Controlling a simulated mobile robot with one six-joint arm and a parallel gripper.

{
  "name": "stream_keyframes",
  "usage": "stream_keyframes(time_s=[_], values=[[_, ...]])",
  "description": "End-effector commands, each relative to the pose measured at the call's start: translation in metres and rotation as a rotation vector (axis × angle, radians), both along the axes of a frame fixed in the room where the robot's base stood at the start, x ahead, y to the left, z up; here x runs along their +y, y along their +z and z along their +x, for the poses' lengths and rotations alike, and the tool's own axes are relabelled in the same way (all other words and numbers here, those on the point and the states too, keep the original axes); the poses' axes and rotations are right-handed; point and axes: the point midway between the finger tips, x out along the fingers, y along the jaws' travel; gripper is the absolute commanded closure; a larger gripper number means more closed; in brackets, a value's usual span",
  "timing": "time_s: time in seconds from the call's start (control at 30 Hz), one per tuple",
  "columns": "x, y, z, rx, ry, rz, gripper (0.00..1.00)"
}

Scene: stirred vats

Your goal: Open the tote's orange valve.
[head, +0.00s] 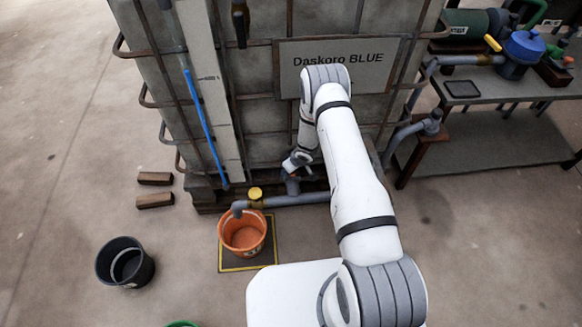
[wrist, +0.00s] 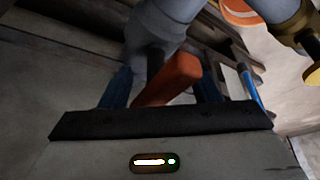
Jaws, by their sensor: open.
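The tote (head: 262,100) is a large grey caged tank with a "Daskoro BLUE" sign (head: 340,66). In the wrist view an orange valve handle (wrist: 170,78) sits in front of a grey pipe fitting (wrist: 150,50). My gripper (wrist: 163,88) is open, with its two blue fingers on either side of the handle. Whether a finger touches the handle I cannot tell. In the head view my gripper (head: 293,163) is low at the tote's front, over the outlet pipe; the orange handle is hidden there.
A grey pipe (head: 295,199) runs left to a yellow-handled tap (head: 255,193) above an orange bucket (head: 242,235) on a yellow-edged mat (head: 268,254). A black bucket (head: 125,263) stands left, near two wooden blocks (head: 155,200). A bench (head: 500,90) with pump equipment is right.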

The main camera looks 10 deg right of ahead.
Motion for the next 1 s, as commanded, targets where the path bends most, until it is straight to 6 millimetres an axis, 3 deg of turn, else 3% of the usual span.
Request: stream_keyframes(time_s=[0.53,1.0], values=[[-0.015,0.066,-0.021,-0.002,0.001,0.001,0.44],[-0.016,0.071,-0.024,-0.001,0.001,0.0,0.44]])
